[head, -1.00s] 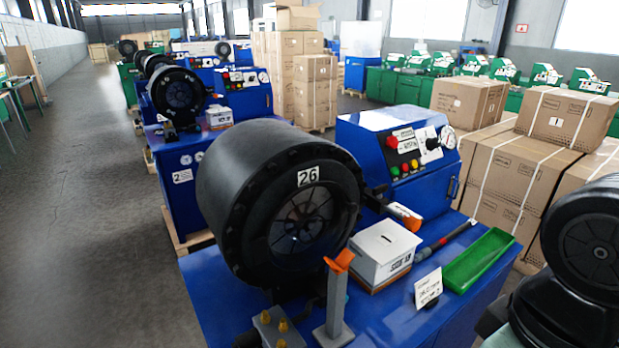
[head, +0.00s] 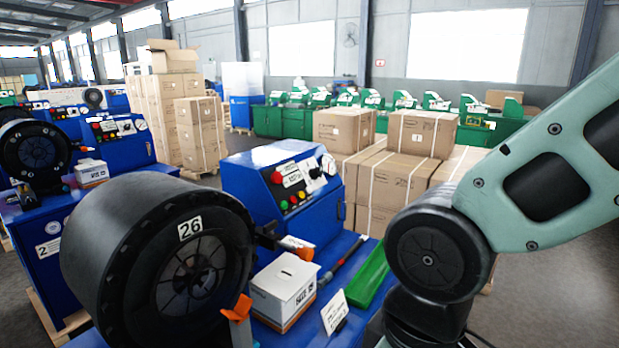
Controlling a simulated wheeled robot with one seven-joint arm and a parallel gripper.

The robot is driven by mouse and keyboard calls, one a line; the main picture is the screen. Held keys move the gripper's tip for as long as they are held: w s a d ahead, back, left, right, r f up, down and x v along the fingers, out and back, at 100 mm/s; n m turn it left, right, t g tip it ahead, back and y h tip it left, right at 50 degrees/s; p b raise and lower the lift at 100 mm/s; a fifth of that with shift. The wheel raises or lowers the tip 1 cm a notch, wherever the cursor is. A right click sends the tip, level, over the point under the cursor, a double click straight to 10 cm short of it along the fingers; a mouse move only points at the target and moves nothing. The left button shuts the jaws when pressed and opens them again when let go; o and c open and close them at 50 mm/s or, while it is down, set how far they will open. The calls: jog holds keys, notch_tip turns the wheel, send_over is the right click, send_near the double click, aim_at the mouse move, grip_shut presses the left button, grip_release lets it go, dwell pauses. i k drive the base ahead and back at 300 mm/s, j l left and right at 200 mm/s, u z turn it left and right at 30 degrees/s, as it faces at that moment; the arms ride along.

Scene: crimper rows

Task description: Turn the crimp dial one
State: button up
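The nearest crimping machine has a blue control box (head: 258,195) in the middle of the head view. On its front face, a small black dial (head: 314,173) sits on a white plate, just left of a round white gauge (head: 328,164). The dial's marks are too small to read. A red button (head: 277,177) and several small coloured buttons lie left of and below the dial. The black crimp head (head: 135,250), labelled 26, stands left of the box. My gripper is out of view; only links of my arm show at the right.
A white box (head: 284,285), a white card (head: 334,312), an orange-topped post (head: 238,309) and a green tray (head: 372,275) stand on the machine's blue top before the panel. Strapped cartons (head: 395,190) stand behind. Open grey floor (head: 560,270) lies at the right.

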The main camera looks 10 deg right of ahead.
aim_at(315, 173)
jog(key=i+l+u, duration=0.15)
jog(key=l+u, duration=0.15)
jog(key=i+l+u, duration=0.25)
jog(key=l, duration=0.2)
jog(key=l+u, duration=0.3)
